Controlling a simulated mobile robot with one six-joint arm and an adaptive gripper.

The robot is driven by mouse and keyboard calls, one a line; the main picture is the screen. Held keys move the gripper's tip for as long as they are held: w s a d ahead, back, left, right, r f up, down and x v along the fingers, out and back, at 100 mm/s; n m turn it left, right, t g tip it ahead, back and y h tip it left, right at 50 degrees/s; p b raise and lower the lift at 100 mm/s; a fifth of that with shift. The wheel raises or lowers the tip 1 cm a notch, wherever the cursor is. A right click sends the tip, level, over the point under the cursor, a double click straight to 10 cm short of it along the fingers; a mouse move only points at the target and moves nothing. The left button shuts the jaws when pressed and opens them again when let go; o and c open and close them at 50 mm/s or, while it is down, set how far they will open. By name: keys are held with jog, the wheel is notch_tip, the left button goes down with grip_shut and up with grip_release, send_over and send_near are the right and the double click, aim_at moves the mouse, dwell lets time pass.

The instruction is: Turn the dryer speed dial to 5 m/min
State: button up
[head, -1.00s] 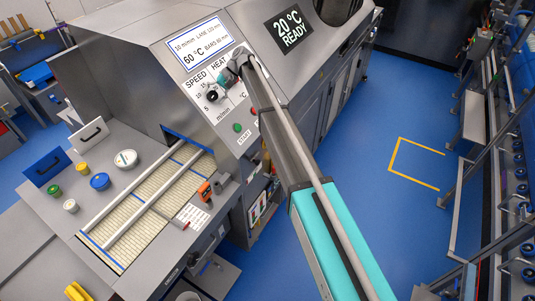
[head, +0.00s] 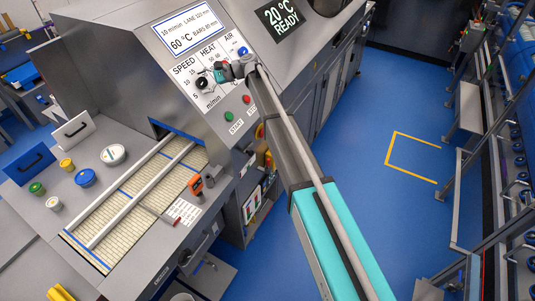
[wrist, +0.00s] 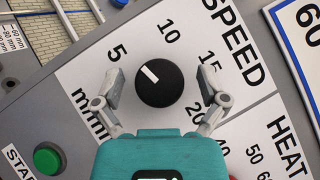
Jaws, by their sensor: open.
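The speed dial (wrist: 168,92) is a round black knob on the white SPEED scale of the dryer panel. Its white mark points up and left in the wrist view, toward the printed 5. The dial also shows in the head view (head: 201,84), partly beside my gripper (head: 217,76). In the wrist view my gripper (wrist: 160,82) is open, with one finger on each side of the dial and a gap to it on both sides. The display (head: 188,34) reads 10 m/min and 60 °C.
The HEAT scale (wrist: 283,145) is beside the SPEED scale. A green START button (wrist: 48,158) sits near the dial's panel, with a red button (head: 246,99) beyond. A belt with rails (head: 130,205) and several small tubs lie at left.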

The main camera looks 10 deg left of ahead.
jog(key=m+t+y+b, duration=0.1)
jog(key=m+t, duration=0.1)
jog(key=m, duration=0.1)
jog(key=m+t+y+b, duration=0.1)
jog(key=m+t+b, duration=0.1)
jog(key=m, duration=0.2)
jog(key=shift+s+y, duration=0.1)
jog(key=shift+y, duration=0.2)
jog(key=m+t+b, duration=0.1)
jog(key=m+t, duration=0.4)
jog(key=m, duration=0.2)
jog(key=shift+s+d+m+t, duration=0.1)
jog(key=shift+d+m+t, duration=0.25)
jog(key=shift+d, duration=0.35)
jog(key=v, duration=1.3)
jog(key=s+d+f+n+g+h+b, duration=0.1)
jog(key=s+d+f+n+h+b, duration=0.2)
jog(key=f, duration=0.6)
jog(key=s+d+f+n+g+h+b, duration=0.2)
jog(key=s+d+f+n+b, duration=0.3)
jog(key=d+f, duration=0.4)
jog(key=shift+s+d+f+n+h+b, duration=0.15)
jog(key=shift+s+f+n+h+b, duration=0.4)
jog(key=shift+n, duration=0.8)
jog(key=shift+w, duration=0.15)
